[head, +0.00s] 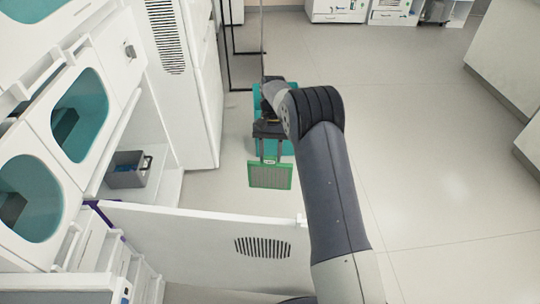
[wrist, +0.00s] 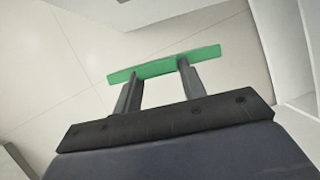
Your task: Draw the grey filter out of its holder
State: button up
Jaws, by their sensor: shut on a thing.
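The grey filter (head: 270,175), a flat mesh panel with a green frame, hangs below my gripper (head: 269,158) in the head view. My gripper is shut on its upper edge. In the wrist view the filter (wrist: 150,69) shows as a green bar seen edge-on, with the two fingers of my gripper (wrist: 158,74) meeting it. The filter appears clear in the air over the floor, apart from the cabinet. I cannot make out its holder in either view.
A white panel with vent slots (head: 200,240) stands out across the front of the white cabinet at the left. A grey bin (head: 128,176) sits on an open cabinet shelf. A tall white unit (head: 190,90) stands behind. The floor (head: 430,150) at right is clear.

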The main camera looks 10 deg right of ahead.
jog(key=shift+r, duration=0.1)
jog(key=shift+r+p, duration=1.95)
jog(key=shift+r, duration=0.25)
